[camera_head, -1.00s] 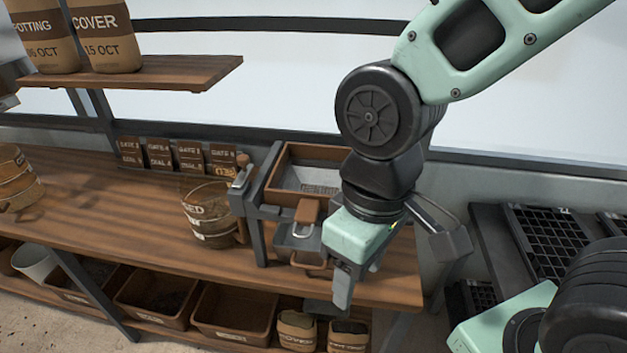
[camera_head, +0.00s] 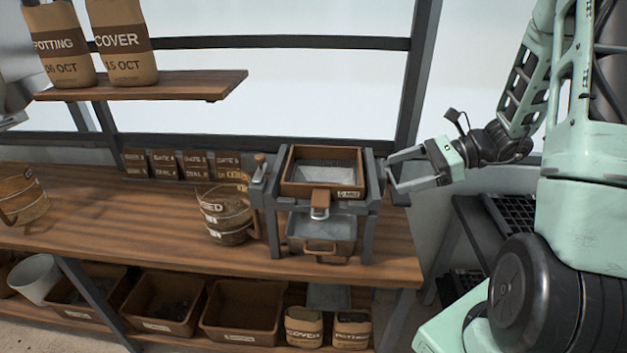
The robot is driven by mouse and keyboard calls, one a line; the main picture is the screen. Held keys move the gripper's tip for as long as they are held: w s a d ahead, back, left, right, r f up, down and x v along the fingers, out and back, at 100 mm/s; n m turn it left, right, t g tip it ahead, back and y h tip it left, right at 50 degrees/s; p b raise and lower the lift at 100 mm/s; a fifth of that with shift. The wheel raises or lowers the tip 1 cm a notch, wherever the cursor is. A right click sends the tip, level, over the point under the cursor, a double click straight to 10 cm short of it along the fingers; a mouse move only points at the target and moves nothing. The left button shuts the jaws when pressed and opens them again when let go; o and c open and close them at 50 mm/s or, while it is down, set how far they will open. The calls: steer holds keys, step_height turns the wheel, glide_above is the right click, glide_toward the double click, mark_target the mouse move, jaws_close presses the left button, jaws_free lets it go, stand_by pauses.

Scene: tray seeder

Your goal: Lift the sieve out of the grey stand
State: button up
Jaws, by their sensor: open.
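The sieve (camera_head: 350,193), a brown square frame with a pale mesh inside, sits in the top of the grey stand (camera_head: 369,220) on the wooden bench. A brown handle (camera_head: 320,198) shows at its front, above a grey tray or drawer (camera_head: 305,231) lower in the stand. My gripper (camera_head: 390,174) is open and empty. It is at the right of the stand, with its fingers pointing left towards the stand's upper right side. I cannot tell whether a fingertip touches the stand.
A bucket (camera_head: 224,212) stands left of the stand, near a crank-like part (camera_head: 259,170). Several brown cards (camera_head: 181,164) stand along the back. Brown bins (camera_head: 242,318) and small bags fill the lower shelf. Black trays (camera_head: 515,212) lie at right. The bench's left middle is clear.

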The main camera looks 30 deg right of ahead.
steer(key=p, duration=0.4)
glide_toward(317, 195)
steer(key=a, duration=0.2)
steer(key=shift+w+d+f+p+x, duration=0.1)
steer(key=shift+p+x, duration=0.25)
steer(key=shift+x, duration=0.5)
steer(key=shift+w+d+f+p+x, duration=0.15)
steer(key=shift+p+x, duration=0.15)
steer(key=shift+x, duration=0.55)
steer(key=shift+d+f+p+x, duration=0.1)
steer(key=shift+p+x, duration=0.25)
steer(key=shift+x, duration=0.5)
steer(key=c, duration=1.2)
